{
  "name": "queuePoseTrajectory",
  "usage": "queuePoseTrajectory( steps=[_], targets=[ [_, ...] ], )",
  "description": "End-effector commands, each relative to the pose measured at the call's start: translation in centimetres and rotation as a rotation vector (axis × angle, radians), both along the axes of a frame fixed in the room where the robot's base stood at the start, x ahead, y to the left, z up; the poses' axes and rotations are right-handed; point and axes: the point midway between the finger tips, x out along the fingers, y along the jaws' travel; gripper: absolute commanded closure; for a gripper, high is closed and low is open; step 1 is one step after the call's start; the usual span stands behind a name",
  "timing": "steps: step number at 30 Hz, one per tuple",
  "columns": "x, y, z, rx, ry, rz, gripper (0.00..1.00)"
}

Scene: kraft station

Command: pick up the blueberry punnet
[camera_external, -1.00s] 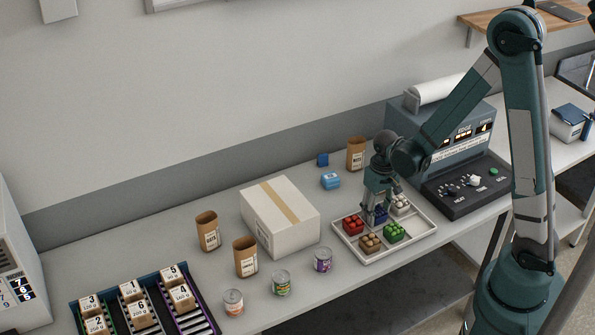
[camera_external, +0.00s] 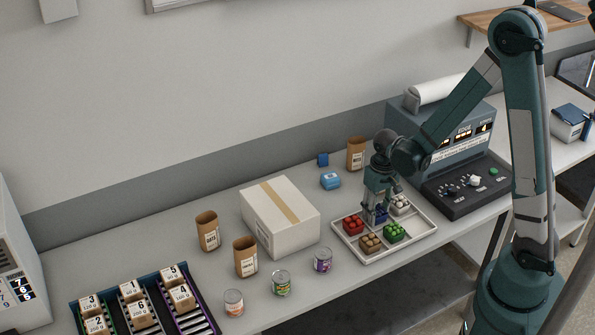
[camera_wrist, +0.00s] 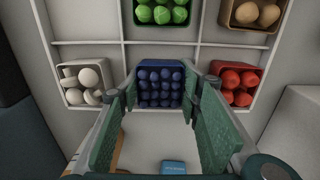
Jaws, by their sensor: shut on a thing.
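The blueberry punnet (camera_wrist: 160,86) is a dark blue box filled with round blue berries. In the wrist view it sits between my two green fingers. In the external view the punnet (camera_external: 379,217) shows as a small blue patch below my gripper (camera_external: 376,212), at the back of the white divided tray (camera_external: 372,261). My gripper (camera_wrist: 160,100) also shows in the wrist view, shut on the punnet with one finger on each side. Whether the punnet touches the tray floor is hard to tell.
In the tray beside it are punnets of red (camera_external: 353,225), brown (camera_external: 370,243), green (camera_external: 393,232) and white (camera_external: 400,205) items. A cardboard box (camera_external: 280,222) stands left of the tray. A control console (camera_external: 462,185) stands to the right. A can (camera_external: 323,260) is near the tray's left corner.

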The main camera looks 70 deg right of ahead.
Motion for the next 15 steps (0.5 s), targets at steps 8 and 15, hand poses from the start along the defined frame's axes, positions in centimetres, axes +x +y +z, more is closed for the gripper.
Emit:
queuePoseTrajectory(
  steps=[8,15],
  targets=[
    [0.0,0.0,1.6,0.000,0.000,0.000,0.78],
    [-0.1,0.0,4.1,0.000,0.000,0.000,0.78]
  ],
)
